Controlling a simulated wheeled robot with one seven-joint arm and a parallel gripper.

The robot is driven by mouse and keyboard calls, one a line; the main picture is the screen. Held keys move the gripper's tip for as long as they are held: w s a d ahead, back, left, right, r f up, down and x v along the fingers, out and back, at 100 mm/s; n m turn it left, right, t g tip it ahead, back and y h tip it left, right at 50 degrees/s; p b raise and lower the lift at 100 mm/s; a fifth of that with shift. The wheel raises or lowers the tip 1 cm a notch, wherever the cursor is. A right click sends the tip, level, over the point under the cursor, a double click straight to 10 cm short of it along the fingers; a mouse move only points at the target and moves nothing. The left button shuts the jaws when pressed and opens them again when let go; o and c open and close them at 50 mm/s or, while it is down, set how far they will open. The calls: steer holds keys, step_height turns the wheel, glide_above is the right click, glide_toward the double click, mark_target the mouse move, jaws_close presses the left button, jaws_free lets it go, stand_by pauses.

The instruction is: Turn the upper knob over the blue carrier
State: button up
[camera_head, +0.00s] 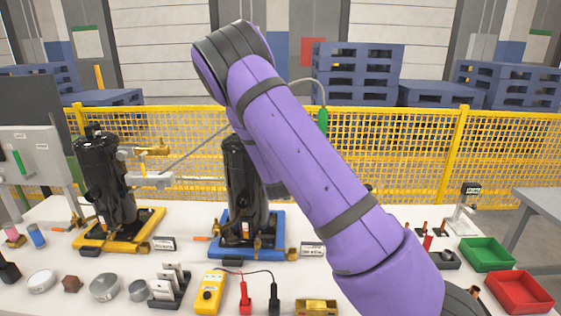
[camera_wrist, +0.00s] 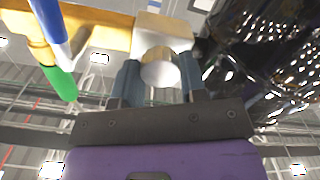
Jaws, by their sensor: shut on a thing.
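The blue carrier (camera_head: 282,250) stands mid-table in the head view, with a black compressor (camera_head: 235,185) upright on it. My purple arm covers the area right of this compressor, so the upper knob and my gripper are hidden there. In the wrist view, my gripper (camera_wrist: 160,80) has its two blue-grey fingers on either side of a round, pale metal knob (camera_wrist: 160,72). It is shut on this knob, which sits below a pale block on a brass body (camera_wrist: 105,30). The shiny black compressor also shows close at the right in the wrist view (camera_wrist: 265,60).
A yellow carrier (camera_head: 95,243) with another black compressor (camera_head: 105,180) stands left. A yellow meter (camera_head: 209,292), green bin (camera_head: 487,254) and red bin (camera_head: 520,291) are on the table. In the wrist view, blue-white (camera_wrist: 52,35) and green (camera_wrist: 60,82) hoses or handles hang left of the fingers.

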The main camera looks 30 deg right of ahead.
steer(key=m, duration=0.6)
steer(key=shift+f, duration=0.1)
steer(key=shift+m, duration=0.4)
steer(key=o, duration=0.9)
steer(key=shift+o, duration=0.2)
steer(key=shift+a, duration=0.1)
steer(key=v, duration=1)
steer(key=shift+s+a, duration=0.2)
steer(key=shift+s, duration=0.1)
